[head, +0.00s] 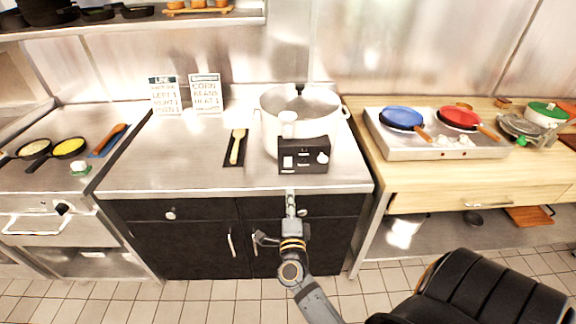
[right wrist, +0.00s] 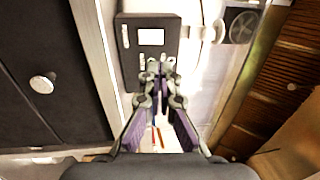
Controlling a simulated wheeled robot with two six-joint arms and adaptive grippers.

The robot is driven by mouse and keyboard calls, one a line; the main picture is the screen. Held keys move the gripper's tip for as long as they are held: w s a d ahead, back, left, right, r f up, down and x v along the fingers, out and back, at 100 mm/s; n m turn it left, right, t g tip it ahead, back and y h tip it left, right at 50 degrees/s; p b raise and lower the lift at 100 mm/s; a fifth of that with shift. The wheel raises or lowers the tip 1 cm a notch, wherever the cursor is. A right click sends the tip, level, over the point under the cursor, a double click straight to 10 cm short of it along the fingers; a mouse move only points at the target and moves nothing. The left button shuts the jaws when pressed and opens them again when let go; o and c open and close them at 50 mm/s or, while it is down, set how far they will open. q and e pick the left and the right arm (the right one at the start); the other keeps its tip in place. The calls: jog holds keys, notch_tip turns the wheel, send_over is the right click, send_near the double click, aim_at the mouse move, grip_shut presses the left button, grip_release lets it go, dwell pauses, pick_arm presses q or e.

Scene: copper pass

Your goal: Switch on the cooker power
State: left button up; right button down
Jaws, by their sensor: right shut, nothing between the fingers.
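The cooker is a large white pot (head: 270,120) on the steel counter. A black control box (head: 304,168) with a pale square, small switches and a white round knob (head: 322,158) sits at its front. The box also shows in the right wrist view (right wrist: 130,62), with a bright white screen (right wrist: 151,37) and small marks below it. My right gripper (head: 290,196) is shut and empty, just in front of the box's lower left edge. In the right wrist view its closed fingertips (right wrist: 154,70) overlap the lower part of the box; contact cannot be told. My left gripper is out of view.
A spoon on a dark rest (head: 228,161) lies left of the cooker. Two sign cards (head: 206,94) stand behind. On the right, a hob (head: 400,152) holds a blue pan (head: 403,117) and a red pan (head: 461,118). Black cabinets (head: 180,250) stand below the counter.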

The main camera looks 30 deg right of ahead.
jog(key=p, duration=0.2)
send_near(288, 159)
jog(key=x, duration=0.5)
jog(key=shift+w+d+r, duration=0.1)
jog(key=shift+p+x, duration=0.3)
jog(key=shift+x, duration=0.5)
jog(key=p, duration=0.1)
jog(key=r+p, duration=0.1)
jog(key=p, duration=0.1)
jog(key=shift+w+d+y+p, duration=0.1)
jog(key=shift+w+y+p, duration=0.2)
jog(key=shift+f+b, duration=0.35)
jog(key=shift+f, duration=0.15)
jog(key=shift+s, duration=0.1)
